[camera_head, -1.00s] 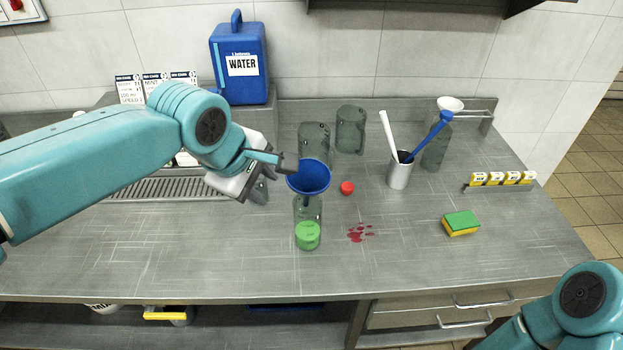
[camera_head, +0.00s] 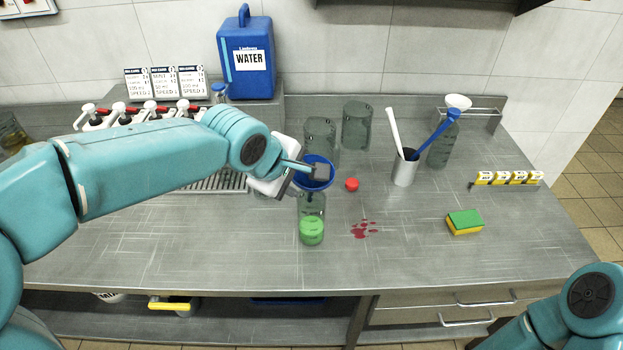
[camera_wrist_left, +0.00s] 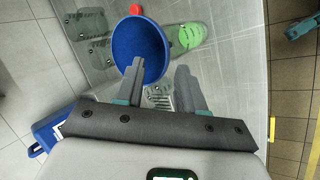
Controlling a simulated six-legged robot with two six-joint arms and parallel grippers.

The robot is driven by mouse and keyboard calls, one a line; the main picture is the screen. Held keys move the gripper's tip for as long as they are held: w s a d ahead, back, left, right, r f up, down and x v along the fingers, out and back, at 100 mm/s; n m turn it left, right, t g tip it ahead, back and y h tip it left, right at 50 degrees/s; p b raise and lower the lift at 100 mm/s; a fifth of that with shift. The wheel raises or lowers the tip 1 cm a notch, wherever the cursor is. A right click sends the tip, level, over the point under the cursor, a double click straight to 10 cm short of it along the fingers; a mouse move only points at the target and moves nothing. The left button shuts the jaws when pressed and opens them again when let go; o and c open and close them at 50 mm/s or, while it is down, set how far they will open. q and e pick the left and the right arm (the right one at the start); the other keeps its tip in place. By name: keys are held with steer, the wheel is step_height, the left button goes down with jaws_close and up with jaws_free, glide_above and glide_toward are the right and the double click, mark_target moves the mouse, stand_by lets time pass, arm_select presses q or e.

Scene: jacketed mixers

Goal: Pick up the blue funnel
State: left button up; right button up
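The blue funnel (camera_head: 316,183) sits upright in the neck of a clear bottle holding green liquid (camera_head: 312,231). My left gripper (camera_head: 314,174) is at the funnel's rim, coming from the left. In the left wrist view, the fingers of the left gripper (camera_wrist_left: 160,76) are apart. One finger overlaps the wide mouth of the blue funnel (camera_wrist_left: 139,45); the other is outside its rim, on the bottle's side. I cannot tell whether either finger touches it. My right arm shows at the lower right, but its gripper is out of view.
A red cap (camera_head: 352,184) and a red spill (camera_head: 364,230) are right of the bottle. Two grey-green jars (camera_head: 356,126) stand behind. A cup with utensils (camera_head: 404,172), a sponge (camera_head: 464,222) and a blue water canister (camera_head: 246,80) stand farther off. The front counter is largely clear.

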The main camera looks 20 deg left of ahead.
arm_select(q)
steer(key=x, duration=0.2)
steer(key=p+x, duration=0.1)
steer(key=x, duration=0.1)
steer(key=shift+w+a+f, duration=0.15)
steer(key=shift+w+f, duration=0.45)
steer(key=shift+f, duration=0.05)
steer(key=shift+s, duration=0.1)
jaws_close()
